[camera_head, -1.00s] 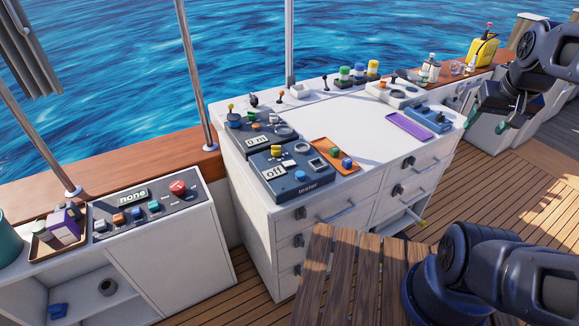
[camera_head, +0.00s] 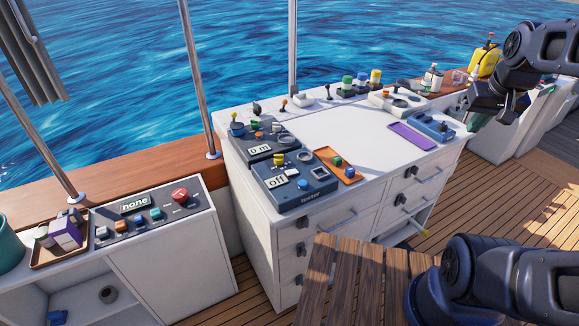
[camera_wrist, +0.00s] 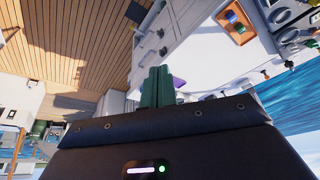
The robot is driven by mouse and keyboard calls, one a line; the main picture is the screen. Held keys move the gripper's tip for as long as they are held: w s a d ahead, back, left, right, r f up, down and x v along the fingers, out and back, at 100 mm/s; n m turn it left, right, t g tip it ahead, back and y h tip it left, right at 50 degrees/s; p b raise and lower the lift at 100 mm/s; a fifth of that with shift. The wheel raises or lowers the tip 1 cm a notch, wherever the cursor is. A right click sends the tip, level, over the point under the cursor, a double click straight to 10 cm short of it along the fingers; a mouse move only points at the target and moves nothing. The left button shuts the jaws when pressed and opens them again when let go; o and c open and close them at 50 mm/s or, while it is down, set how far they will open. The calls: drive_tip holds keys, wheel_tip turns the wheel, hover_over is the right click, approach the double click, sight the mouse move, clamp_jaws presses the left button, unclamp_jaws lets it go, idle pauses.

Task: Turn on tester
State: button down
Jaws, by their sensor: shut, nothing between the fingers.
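The tester (camera_head: 294,179) is a dark blue box on the front left of the white cabinet top. Its display (camera_head: 277,182) reads "off". A blue button (camera_head: 302,185), a yellow knob and a square switch sit on its face. My gripper (camera_head: 474,122) is at the upper right in the head view, beyond the cabinet's right end and well apart from the tester. In the wrist view its green fingers (camera_wrist: 157,86) are together and empty. The tester does not show clearly there.
A purple tray (camera_head: 411,137) and blue device (camera_head: 432,127) are at the right. A wooden slatted table (camera_head: 345,285) stands in front. The cabinet top's middle is clear.

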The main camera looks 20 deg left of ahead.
drive_tip(key=w+a+n+g+y, duration=0.1)
drive_tip(key=w+a+n+g, duration=0.15)
drive_tip(key=w+a, duration=0.65)
drive_tip(key=n+g, duration=0.3)
drive_tip(key=n, duration=0.3)
hover_over(288, 172)
drive_tip(key=w+d, duration=0.2)
wheel_tip(288, 172, down, 12)
drive_tip(key=shift+s+a, duration=0.15)
drive_tip(key=shift+f, duration=0.15)
drive_tip(key=f, duration=0.4)
drive_tip(key=s+a+f, duration=0.1)
drive_tip(key=f, duration=0.8)
drive_tip(key=shift+s+a+f, duration=0.25)
drive_tip(key=shift+f, duration=0.1)
